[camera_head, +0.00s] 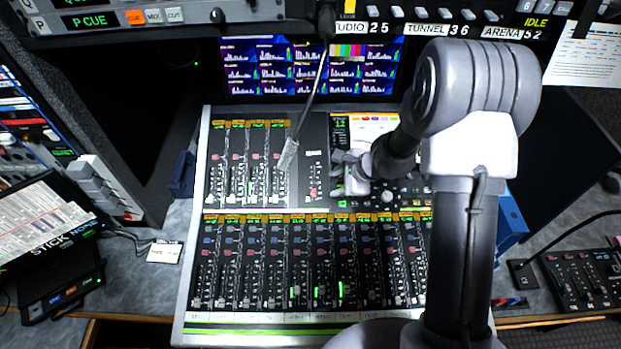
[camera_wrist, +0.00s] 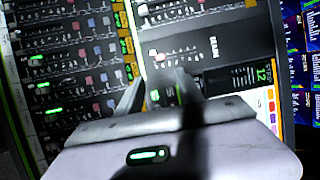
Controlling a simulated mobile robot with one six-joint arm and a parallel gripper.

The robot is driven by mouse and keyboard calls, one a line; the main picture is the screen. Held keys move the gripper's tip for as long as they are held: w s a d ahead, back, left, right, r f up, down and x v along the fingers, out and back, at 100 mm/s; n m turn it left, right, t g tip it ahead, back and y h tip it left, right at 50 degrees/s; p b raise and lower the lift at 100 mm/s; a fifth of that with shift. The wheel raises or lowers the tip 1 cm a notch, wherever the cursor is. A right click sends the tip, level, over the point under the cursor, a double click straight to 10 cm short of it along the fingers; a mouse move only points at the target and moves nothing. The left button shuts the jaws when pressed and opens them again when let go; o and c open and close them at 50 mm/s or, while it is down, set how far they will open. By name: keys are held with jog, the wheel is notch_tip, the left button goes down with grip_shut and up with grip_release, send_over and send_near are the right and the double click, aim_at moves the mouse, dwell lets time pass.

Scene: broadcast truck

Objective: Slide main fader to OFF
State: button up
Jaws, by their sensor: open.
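The mixing console (camera_head: 190,300) fills the middle of the head view. A single fader strip, which I take for the main fader (camera_head: 313,190), stands alone in its upper half, right of a group of several strips. A small white label sits above it. In the wrist view a lone fader strip (camera_wrist: 170,55) with a white label beside it lies just beyond my fingertips. The label and the OFF marking are too small to read surely. My gripper (camera_head: 341,170) is open and empty, just right of the strip. Its two fingers (camera_wrist: 157,82) are apart in the wrist view.
A gooseneck microphone (camera_head: 312,90) reaches down over the console's upper strips, left of my gripper. Rows of other faders (camera_head: 300,260) fill the lower half. A monitor (camera_head: 265,75) stands behind the console. A smaller control panel (camera_head: 585,280) lies at the right.

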aim_at(314, 192)
jog(key=b+x, duration=0.1)
jog(key=x, duration=1.2)
jog(key=shift+w+a+f, duration=0.15)
jog(key=shift+w+a, duration=0.05)
jog(key=shift+a, duration=0.05)
grip_shut()
dwell(0.5)
